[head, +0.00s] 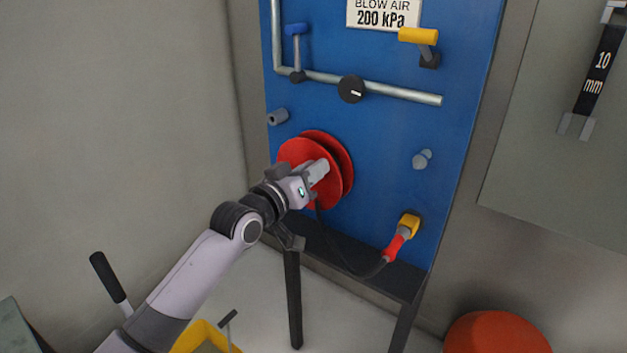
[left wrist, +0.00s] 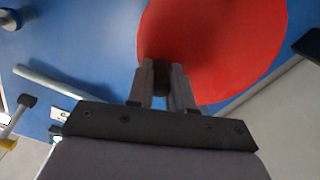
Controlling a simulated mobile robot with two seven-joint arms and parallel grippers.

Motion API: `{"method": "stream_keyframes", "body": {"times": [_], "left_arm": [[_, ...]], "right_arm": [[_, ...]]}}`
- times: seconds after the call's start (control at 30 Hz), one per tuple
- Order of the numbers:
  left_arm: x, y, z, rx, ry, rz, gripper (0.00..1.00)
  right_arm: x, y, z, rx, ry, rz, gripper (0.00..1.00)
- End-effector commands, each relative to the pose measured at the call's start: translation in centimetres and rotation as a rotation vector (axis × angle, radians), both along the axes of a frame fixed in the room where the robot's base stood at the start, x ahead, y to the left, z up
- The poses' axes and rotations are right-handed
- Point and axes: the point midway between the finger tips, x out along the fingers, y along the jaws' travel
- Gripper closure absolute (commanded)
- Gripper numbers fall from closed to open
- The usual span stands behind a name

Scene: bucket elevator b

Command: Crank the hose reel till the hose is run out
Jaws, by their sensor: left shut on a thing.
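The red hose reel (head: 341,163) is mounted on the blue panel in the head view. Its red disc (left wrist: 215,45) fills the upper middle of the left wrist view. My left gripper (head: 318,170) is at the face of the reel. In the left wrist view its two fingers are closed on the dark crank handle (left wrist: 161,78), which they partly hide. A dark hose (head: 345,268) hangs from below the reel and curves to a red fitting (head: 394,246) at a yellow connector (head: 409,225). My right gripper is not in view.
The blue panel (head: 385,150) carries a pipe, a black knob (head: 351,89), a blue-handled lever (head: 296,30), a yellow-handled lever (head: 418,36) and grey pegs (head: 422,159). A dark ledge (head: 360,282) runs below. An orange-red round object (head: 497,333) stands lower right.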

Motion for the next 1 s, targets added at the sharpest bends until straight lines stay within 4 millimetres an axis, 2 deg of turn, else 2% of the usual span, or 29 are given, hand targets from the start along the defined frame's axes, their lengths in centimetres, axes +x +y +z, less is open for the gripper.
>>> {"method": "stream_keyframes", "body": {"times": [0.5,1.0], "left_arm": [[1.4,1.5,1.2,-0.315,0.227,0.001,1.0],[1.7,2.0,1.3,-0.394,0.286,0.001,1.0]], "right_arm": [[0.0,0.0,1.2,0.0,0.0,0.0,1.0],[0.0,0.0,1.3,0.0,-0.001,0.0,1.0]]}}
